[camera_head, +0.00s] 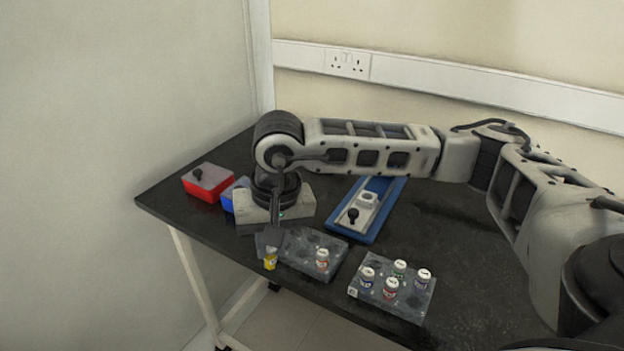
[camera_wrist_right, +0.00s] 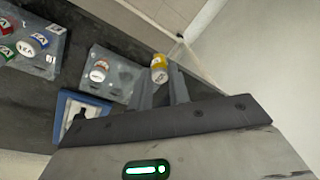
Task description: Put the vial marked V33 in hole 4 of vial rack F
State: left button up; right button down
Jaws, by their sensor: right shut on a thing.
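My right gripper (camera_head: 270,246) is shut on a yellow vial (camera_head: 270,261) with a pale cap, held at the left front end of the nearer-left grey rack. In the right wrist view the yellow vial (camera_wrist_right: 158,68) shows between the fingertips (camera_wrist_right: 162,82). Its marking is too small to read. That grey rack (camera_head: 300,264) holds one white-capped reddish vial (camera_head: 322,258) and has several empty holes; the gripper hides its left part. A second grey rack (camera_head: 410,307) to the right holds several vials. I cannot read which rack is F. My left gripper is not in view.
A red box (camera_head: 205,190) with a grey top and a blue box (camera_head: 228,197) stand at the back left, the blue one partly behind my gripper. A blue tray (camera_head: 375,223) with a grey fixture lies behind the racks. The table's front edge is close to the racks.

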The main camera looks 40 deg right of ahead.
jog(key=w+d+m, duration=0.1)
jog(key=m, duration=0.1)
jog(key=w+d+r+m+h, duration=0.1)
jog(key=m, duration=0.1)
jog(key=w+d+m+p, duration=0.1)
jog(key=m, duration=0.2)
jog(key=shift+w+d+r, duration=0.25)
jog(key=shift+w+r, duration=0.05)
jog(key=shift+r, duration=0.05)
jog(key=w+d+f+m, duration=0.1)
jog(key=m, duration=0.2)
jog(key=d+f+m+g+b, duration=0.1)
jog(key=d+m, duration=0.1)
jog(key=m, duration=0.1)
jog(key=w+d+m, duration=0.1)
jog(key=d+m, duration=0.1)
jog(key=m, duration=0.1)
jog(key=shift+w+d+f+m+g+h+b, duration=0.1)
jog(key=shift+w+f+m+g+h+b, duration=0.2)
jog(key=shift+w+f+m+h+b, duration=0.1)
pick_arm(q)
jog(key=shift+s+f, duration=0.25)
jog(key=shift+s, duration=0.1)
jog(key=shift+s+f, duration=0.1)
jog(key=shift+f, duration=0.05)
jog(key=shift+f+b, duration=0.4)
jog(key=shift+b, duration=0.05)
pick_arm(e)
jog(key=shift+f, duration=0.7)
